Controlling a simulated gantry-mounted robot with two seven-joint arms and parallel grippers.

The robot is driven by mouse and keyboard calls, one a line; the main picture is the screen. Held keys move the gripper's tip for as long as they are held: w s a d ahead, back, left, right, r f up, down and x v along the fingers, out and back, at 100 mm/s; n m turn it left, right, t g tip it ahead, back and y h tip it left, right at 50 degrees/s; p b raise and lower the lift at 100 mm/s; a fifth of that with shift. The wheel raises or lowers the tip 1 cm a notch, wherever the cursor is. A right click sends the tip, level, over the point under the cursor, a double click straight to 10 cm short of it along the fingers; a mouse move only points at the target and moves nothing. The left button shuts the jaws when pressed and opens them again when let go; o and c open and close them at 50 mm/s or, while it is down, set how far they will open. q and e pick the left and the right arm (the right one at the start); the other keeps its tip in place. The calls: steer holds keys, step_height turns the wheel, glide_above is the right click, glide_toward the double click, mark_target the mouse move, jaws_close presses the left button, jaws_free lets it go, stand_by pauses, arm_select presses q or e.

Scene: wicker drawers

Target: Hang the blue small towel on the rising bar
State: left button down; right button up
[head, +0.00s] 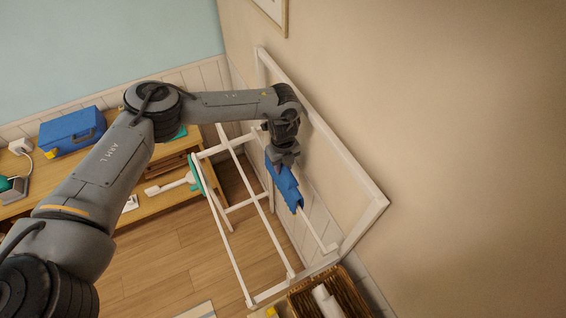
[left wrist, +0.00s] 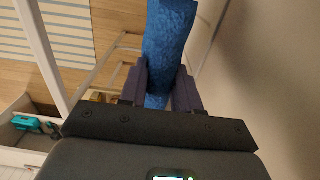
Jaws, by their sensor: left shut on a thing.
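The blue small towel (head: 284,186) hangs below my left gripper (head: 285,158) in the head view, close to the wall. My left gripper is shut on the towel's upper end. In the left wrist view the towel (left wrist: 168,38) runs out between the two fingers (left wrist: 160,82). A white rack bar (head: 318,232) shows just past the towel's lower end and lines up with it. I cannot tell whether the towel lies over this bar or only in front of it. My right gripper is in neither view.
The white rack frame (head: 362,228) stands against the beige wall, with several slanting bars (head: 268,218) on its left. A wicker basket (head: 350,290) sits at its lower end. A wooden desk (head: 135,208) with a blue case (head: 72,132) is at left. The wooden floor between is mostly clear.

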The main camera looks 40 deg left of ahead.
arm_select(q)
steer(key=shift+f+b, duration=1.5)
steer(key=shift+f, duration=1.3)
steer(key=c, duration=0.7)
jaws_free()
